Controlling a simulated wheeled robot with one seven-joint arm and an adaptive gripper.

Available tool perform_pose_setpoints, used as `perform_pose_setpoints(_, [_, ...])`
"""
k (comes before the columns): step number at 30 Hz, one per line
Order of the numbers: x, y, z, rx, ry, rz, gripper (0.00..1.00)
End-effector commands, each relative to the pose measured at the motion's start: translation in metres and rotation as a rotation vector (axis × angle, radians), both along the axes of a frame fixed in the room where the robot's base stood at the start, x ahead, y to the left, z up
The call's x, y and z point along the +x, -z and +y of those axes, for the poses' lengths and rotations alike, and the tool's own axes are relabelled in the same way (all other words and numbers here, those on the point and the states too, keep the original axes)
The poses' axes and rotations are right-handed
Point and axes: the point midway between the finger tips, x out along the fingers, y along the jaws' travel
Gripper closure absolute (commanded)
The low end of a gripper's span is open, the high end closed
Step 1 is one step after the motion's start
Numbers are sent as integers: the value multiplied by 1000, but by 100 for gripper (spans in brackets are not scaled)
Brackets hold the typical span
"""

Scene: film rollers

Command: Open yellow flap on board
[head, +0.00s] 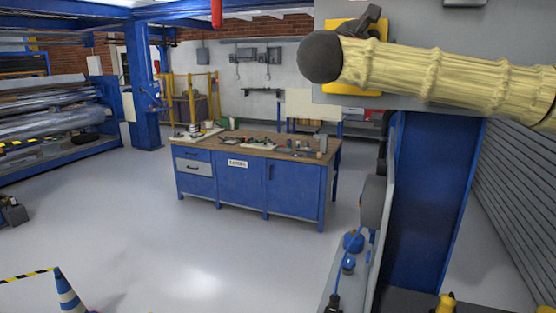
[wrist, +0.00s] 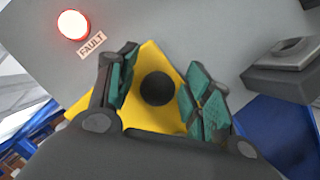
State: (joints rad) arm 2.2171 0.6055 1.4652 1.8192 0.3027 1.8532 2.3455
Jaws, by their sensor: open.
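The board is a grey panel at the upper right of the head view (head: 400,20), and it fills much of the wrist view (wrist: 190,25). The yellow flap (wrist: 150,56) is on it, turned at an angle in the wrist view, with a round black part (wrist: 157,89) in its middle. The flap also shows behind my arm in the head view (head: 352,88). My gripper (wrist: 160,64) is open in front of the flap, teal pads on either side of the black part. Nothing is between the pads, and I cannot tell whether they touch the flap.
On the board are a lit red lamp (wrist: 73,24) above a FAULT label (wrist: 92,45) and a dark raised fitting (wrist: 285,68). A blue workbench (head: 240,184) with tools stands mid-room. A striped cone (head: 69,293) stands at lower left. The floor between is clear.

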Motion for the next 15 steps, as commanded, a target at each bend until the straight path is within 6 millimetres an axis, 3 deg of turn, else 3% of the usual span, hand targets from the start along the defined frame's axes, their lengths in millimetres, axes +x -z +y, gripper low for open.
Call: perform_pose_setpoints(15, [-53, 20, 44, -1, -1, -1, 50])
